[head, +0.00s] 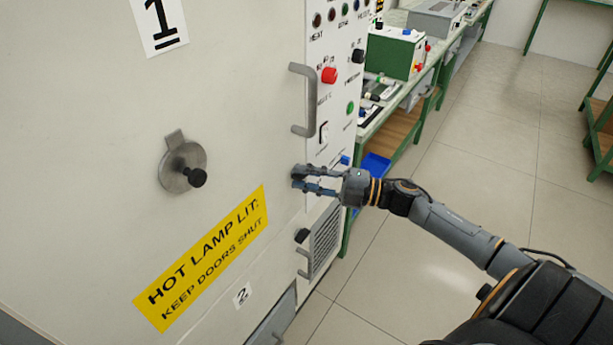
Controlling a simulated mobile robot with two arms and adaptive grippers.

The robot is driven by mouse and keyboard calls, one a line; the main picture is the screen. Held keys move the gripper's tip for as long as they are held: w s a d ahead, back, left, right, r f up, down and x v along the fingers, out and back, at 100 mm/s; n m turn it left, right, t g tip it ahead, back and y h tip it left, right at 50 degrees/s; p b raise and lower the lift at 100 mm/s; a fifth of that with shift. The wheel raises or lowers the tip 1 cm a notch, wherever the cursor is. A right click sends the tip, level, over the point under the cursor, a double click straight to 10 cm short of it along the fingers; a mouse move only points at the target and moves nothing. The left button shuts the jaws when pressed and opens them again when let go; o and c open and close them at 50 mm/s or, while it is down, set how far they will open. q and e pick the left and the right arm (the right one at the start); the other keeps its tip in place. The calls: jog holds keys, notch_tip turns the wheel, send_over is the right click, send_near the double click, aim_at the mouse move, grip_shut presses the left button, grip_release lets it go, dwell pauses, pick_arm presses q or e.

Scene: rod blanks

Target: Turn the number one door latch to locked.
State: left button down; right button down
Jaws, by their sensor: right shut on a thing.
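The large pale door marked 1 (95,115) fills the left of the head view. My right gripper (300,178) reaches in from the right and is at this door's right edge, below the long grey bar handle. Its fingers are shut on a small dark part there, which I take to be the number one door latch (296,170). The fingers cover most of it, so its turned position cannot be told. A round metal disc (172,181) with a tab and a black knob is on the door face, well left of the gripper. My left gripper is not in view.
The grey bar handle (296,100) stands out just above the gripper. A control panel (342,62) with buttons lies to its right. Below are a black knob (302,236), a vent grille (325,240) and a lower door marked 2. A green bench stands behind; open floor lies right.

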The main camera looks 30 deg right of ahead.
jog(key=shift+f+n+g, duration=0.15)
jog(key=shift+n+g, duration=0.25)
jog(key=shift+n, duration=0.7)
jog(key=c, duration=1.4)
grip_release()
jog(key=shift+s+d, duration=0.1)
jog(key=v, duration=1.1)
jog(key=shift+s+d+r, duration=0.2)
jog(key=shift+s+r, duration=0.05)
jog(key=shift+s, duration=0.05)
